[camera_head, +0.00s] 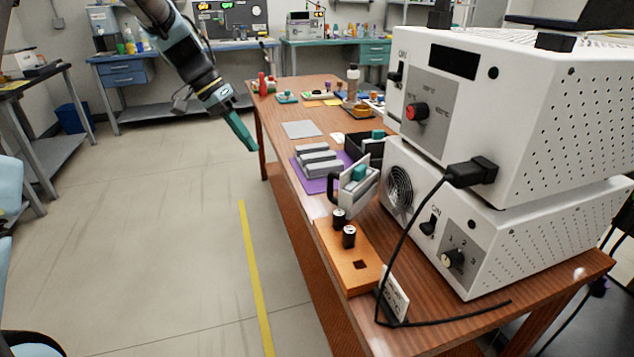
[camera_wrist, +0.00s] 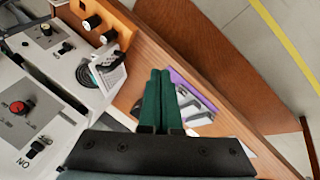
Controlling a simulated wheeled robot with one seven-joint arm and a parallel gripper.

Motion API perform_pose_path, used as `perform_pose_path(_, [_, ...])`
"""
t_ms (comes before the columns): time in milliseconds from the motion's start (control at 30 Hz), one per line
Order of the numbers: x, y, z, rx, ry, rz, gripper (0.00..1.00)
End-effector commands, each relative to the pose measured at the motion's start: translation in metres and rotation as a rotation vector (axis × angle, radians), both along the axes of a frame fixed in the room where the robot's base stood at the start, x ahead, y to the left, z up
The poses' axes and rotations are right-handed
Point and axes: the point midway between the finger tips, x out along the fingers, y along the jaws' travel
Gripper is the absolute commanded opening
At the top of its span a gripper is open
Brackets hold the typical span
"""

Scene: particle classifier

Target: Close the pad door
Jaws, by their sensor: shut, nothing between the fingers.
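A light grey panel with a dark handle (camera_head: 357,193), which looks like the pad door, stands out from the left side of the lower white machine (camera_head: 500,230), near its round fan grille. A teal block (camera_head: 358,173) shows at its top. In the wrist view a pale panel (camera_wrist: 112,72) shows by the fan grille, at left of centre; its exact angle is hard to tell. My gripper (camera_head: 247,143) is shut and empty, above the floor left of the table and apart from the panel. Its green fingers (camera_wrist: 158,98) lie together in the wrist view.
A second white machine (camera_head: 540,110) with a red knob is stacked on top. A black cable hangs in front. An orange block (camera_head: 350,265) with black cylinders stands at the table's near edge. Grey bars lie on a purple mat (camera_head: 318,185). Floor left of the table is clear.

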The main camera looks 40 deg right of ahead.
Motion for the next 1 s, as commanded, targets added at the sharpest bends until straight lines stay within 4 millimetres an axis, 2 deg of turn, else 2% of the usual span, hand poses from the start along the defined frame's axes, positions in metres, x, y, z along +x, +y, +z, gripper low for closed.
perform_pose_path(33, [-0.007, -0.025, -0.003, -0.045, 0.009, -0.075, 0.00])
perform_pose_path(100, [-0.016, -0.048, 0.000, -0.097, 0.018, -0.159, 0.00])
perform_pose_path(200, [-0.023, -0.065, 0.002, -0.139, 0.025, -0.221, 0.00])
perform_pose_path(333, [-0.029, -0.072, -0.003, -0.150, 0.028, -0.238, 0.00])
perform_pose_path(433, [-0.036, -0.076, -0.014, -0.149, 0.029, -0.237, 0.00])
perform_pose_path(833, [-0.072, -0.106, -0.078, -0.146, 0.026, -0.234, 0.00])
perform_pose_path(1000, [-0.097, -0.106, -0.075, -0.147, 0.026, -0.235, 0.00])
